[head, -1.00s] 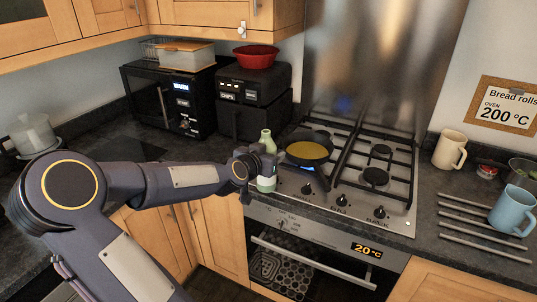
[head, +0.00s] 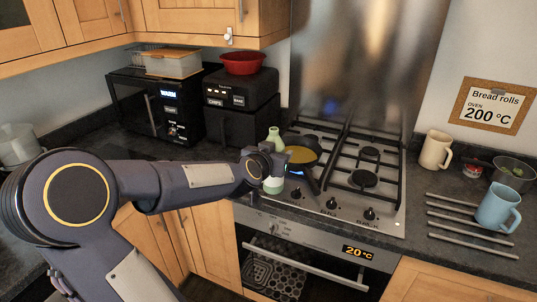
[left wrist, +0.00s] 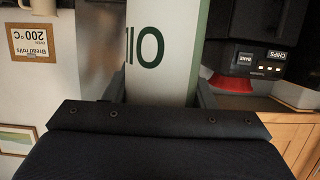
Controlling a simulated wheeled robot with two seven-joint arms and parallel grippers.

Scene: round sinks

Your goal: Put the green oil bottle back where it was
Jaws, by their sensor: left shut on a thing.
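The green oil bottle (head: 274,135) has a pale green neck and a white label with dark green lettering. My left gripper (head: 279,164) is shut on it and holds it upright at the front left of the hob, in front of the pan. The gripper hides the bottle's middle, and the bottle's lower end shows just below it. I cannot tell whether the base touches a surface. In the left wrist view the bottle (left wrist: 167,45) stands between the fingers, its label close to the camera. My right gripper is not in view.
A pan with yellow contents (head: 304,151) sits on the gas hob (head: 385,205) right beside the bottle. An air fryer (head: 240,102) with a red bowl (head: 243,63) on top and a microwave (head: 150,104) stand behind. The dark worktop (head: 110,152) left of the hob has free room.

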